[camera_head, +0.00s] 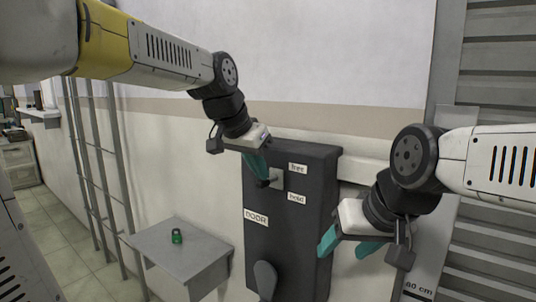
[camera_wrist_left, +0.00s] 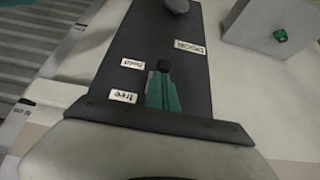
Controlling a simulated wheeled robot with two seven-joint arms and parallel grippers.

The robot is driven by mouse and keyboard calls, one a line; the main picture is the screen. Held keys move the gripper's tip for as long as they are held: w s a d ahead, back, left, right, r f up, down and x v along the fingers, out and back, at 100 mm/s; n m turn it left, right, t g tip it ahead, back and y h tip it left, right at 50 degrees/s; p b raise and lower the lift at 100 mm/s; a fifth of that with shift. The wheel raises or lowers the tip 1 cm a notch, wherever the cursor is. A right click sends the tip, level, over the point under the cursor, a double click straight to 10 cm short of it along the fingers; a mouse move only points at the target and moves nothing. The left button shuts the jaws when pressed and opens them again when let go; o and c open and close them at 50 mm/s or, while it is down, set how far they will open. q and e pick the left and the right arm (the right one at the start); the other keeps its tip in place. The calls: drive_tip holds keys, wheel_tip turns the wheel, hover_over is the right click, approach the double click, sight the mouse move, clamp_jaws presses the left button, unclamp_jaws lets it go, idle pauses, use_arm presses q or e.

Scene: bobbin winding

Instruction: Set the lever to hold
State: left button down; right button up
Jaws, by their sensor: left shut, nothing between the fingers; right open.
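A dark wall panel (camera_head: 285,228) carries a small lever with a black knob (camera_head: 263,183) on a grey mount. The "free" label (camera_head: 298,167) is above the "hold" label (camera_head: 296,199). In the head view the knob is between the labels' heights; in the left wrist view the knob (camera_wrist_left: 163,66) appears level with the "hold" label (camera_wrist_left: 132,63). My left gripper (camera_head: 259,168) is shut and empty, its teal tips (camera_wrist_left: 162,90) right at the knob; I cannot tell whether they touch. My right gripper (camera_head: 345,246) is open and empty at the panel's right side.
A larger grey handle (camera_head: 265,278) is low on the panel, below the "DOOR" label (camera_head: 256,218). A grey shelf (camera_head: 185,262) at left holds a small green item (camera_head: 177,236). A ladder-like rack (camera_head: 100,165) stands farther left; a ribbed shutter (camera_head: 500,70) is at right.

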use_arm(q)
drive_tip(key=shift+s+a+f+t+h, duration=0.15)
drive_tip(key=shift+s+f+t+h, duration=0.1)
drive_tip(key=shift+f+t+h, duration=0.25)
drive_tip(key=shift+s+a+f+t+h, duration=0.15)
drive_tip(key=shift+s+f+t+h, duration=0.15)
drive_tip(key=shift+f+t, duration=0.25)
drive_tip(key=shift+w+r, duration=0.15)
drive_tip(key=shift+w, duration=0.05)
drive_tip(key=shift+w+d+r, duration=0.35)
drive_tip(key=shift+w+d, duration=0.1)
drive_tip(key=shift+w, duration=0.15)
